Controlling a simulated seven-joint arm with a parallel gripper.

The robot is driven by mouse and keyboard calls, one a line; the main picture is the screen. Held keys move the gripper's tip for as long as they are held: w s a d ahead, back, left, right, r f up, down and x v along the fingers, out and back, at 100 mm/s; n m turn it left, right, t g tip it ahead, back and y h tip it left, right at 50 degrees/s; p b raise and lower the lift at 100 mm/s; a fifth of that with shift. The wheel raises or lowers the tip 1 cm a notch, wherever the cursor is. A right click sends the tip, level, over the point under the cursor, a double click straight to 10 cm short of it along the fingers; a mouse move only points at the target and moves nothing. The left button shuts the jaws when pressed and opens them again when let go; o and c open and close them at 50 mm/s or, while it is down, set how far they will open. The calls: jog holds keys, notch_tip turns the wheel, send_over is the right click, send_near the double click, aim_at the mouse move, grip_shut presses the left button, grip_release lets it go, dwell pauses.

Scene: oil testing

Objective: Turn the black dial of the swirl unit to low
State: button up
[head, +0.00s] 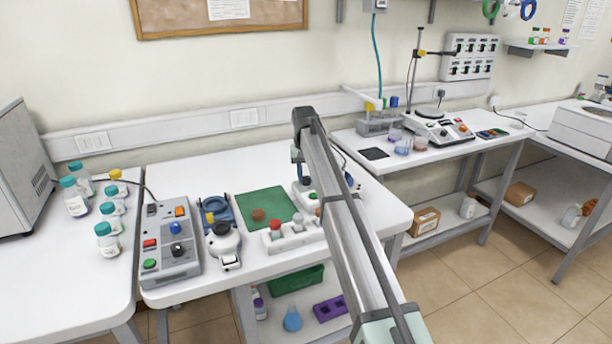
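No readable label marks the swirl unit. A pale device (305,196) on the middle table, largely hidden behind my arm, may be it; its black dial cannot be made out. A grey control box (172,262) at the table's left has a dark round knob (178,250) among red, orange, blue and green controls. A white plate device (440,132) with a stand is on the right table. My arm reaches over the middle table from the lower right. My gripper (297,172) hangs from its far end, near the pale device, mostly hidden; its fingers are not clear.
A green mat (267,207) lies mid-table, with a rack of coloured-capped items (292,236) in front. A white round device (223,241) stands beside the control box. Several teal-capped bottles (107,240) stand on the left table. Cups (403,146) stand on the right table.

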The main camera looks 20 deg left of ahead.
aim_at(305, 178)
jog(key=o, duration=0.5)
jog(key=shift+c, duration=0.2)
notch_tip(305, 178, up, 14)
jog(key=shift+a, duration=0.2)
jog(key=shift+s, duration=0.1)
jog(key=shift+f, duration=0.1)
dwell(0.4)
